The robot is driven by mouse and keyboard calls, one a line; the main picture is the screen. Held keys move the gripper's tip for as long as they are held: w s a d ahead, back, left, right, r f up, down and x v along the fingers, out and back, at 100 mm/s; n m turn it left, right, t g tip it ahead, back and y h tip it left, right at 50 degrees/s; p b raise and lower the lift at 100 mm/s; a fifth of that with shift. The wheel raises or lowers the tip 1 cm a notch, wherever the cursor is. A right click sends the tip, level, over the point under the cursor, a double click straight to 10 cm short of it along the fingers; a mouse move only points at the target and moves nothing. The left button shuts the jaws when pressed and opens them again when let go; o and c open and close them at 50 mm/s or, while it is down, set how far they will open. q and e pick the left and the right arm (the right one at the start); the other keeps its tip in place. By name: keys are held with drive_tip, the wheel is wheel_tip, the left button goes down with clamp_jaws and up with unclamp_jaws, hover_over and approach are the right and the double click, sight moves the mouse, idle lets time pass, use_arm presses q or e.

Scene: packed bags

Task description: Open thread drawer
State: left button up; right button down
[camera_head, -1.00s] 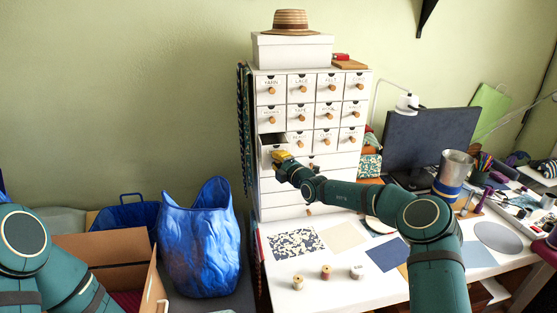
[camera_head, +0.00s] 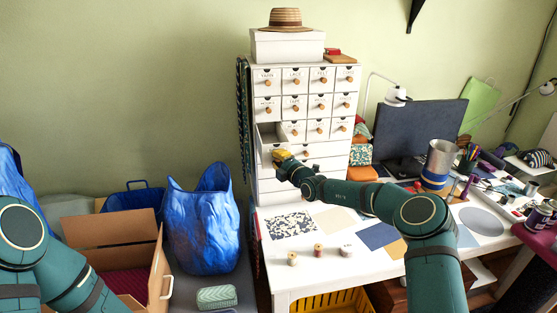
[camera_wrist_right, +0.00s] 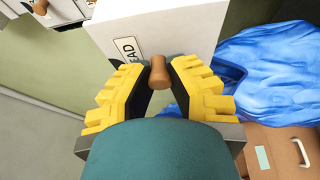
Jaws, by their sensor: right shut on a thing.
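The white thread drawer (camera_head: 267,153) is in the left column of the white drawer cabinet (camera_head: 324,179), pulled out so its inside shows. In the right wrist view its front (camera_wrist_right: 160,25) carries a label ending in "EAD" and a brown wooden knob (camera_wrist_right: 158,72). My right gripper (camera_head: 281,157), with yellow fingers, is at the drawer front. In the wrist view the fingers (camera_wrist_right: 158,88) are on both sides of the knob, shut on it. My left arm shows at the lower left, but its gripper is out of view.
A blue bag (camera_head: 202,225) and an open cardboard box (camera_head: 112,245) stand left of the cabinet. Thread spools (camera_head: 318,251) and fabric pieces lie on the white table (camera_head: 290,278). A monitor (camera_head: 420,128) stands to the right. A straw hat (camera_head: 285,18) tops a white box.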

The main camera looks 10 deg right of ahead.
drive_tip(key=shift+a, duration=0.1)
drive_tip(key=c, duration=0.9)
unclamp_jaws()
drive_tip(key=shift+o, duration=0.2)
drive_tip(key=shift+s, duration=0.1)
drive_tip(key=v, duration=1.1)
drive_tip(key=shift+s, duration=0.35)
drive_tip(key=shift+f, duration=0.1)
